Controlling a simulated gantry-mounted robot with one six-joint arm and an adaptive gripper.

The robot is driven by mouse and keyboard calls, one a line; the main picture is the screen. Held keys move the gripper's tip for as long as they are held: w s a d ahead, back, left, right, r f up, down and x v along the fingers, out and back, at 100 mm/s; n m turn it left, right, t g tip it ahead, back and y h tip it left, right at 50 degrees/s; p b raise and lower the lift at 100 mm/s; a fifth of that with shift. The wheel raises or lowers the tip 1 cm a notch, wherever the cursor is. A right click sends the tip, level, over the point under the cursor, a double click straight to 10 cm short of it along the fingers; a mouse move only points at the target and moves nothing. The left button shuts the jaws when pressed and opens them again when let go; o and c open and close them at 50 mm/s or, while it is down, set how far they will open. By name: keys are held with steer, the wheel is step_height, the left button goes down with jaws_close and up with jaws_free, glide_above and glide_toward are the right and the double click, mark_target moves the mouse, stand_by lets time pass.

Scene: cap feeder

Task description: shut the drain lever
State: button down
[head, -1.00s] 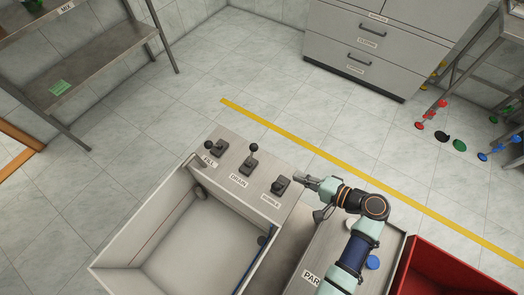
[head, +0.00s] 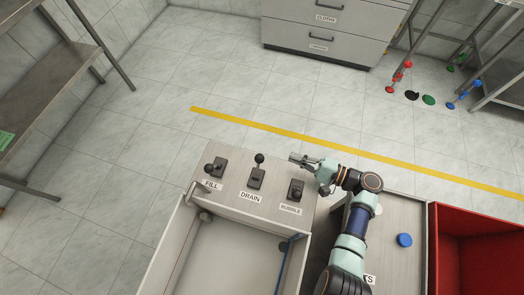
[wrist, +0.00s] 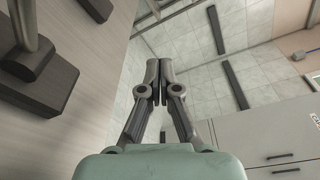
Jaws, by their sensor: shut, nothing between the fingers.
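The drain lever (head: 258,172) is the middle one of three on the grey panel, above the DRAIN label (head: 250,197). Its arm stands up from its dark base, with a black ball knob at the top. My gripper (head: 292,158) is shut and empty, to the right of the drain lever's knob and apart from it, near the panel's far edge. In the wrist view the closed fingertips (wrist: 158,63) meet with nothing between them. A dark lever base with a handle (wrist: 35,65) shows at left there; I cannot tell which lever it is.
The fill lever (head: 217,165) is on the left, its knob leaning left. The bubble lever (head: 296,189) is on the right, close to my gripper. An open basin (head: 215,255) lies in front of the panel. A red bin (head: 433,250) stands at right. Open floor lies behind.

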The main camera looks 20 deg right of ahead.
mark_target(258, 167)
steer(key=w+a+b, duration=0.1)
steer(key=a, duration=0.1)
steer(key=w+a+b, duration=0.1)
steer(key=w+a, duration=0.1)
steer(key=a, duration=0.1)
steer(key=w+a+b, duration=0.1)
steer(key=w+a, duration=0.1)
steer(key=a, duration=0.1)
steer(key=shift+r, duration=0.25)
steer(key=shift+s+a+r, duration=0.15)
steer(key=shift+s, duration=0.05)
steer(key=shift+r, duration=0.15)
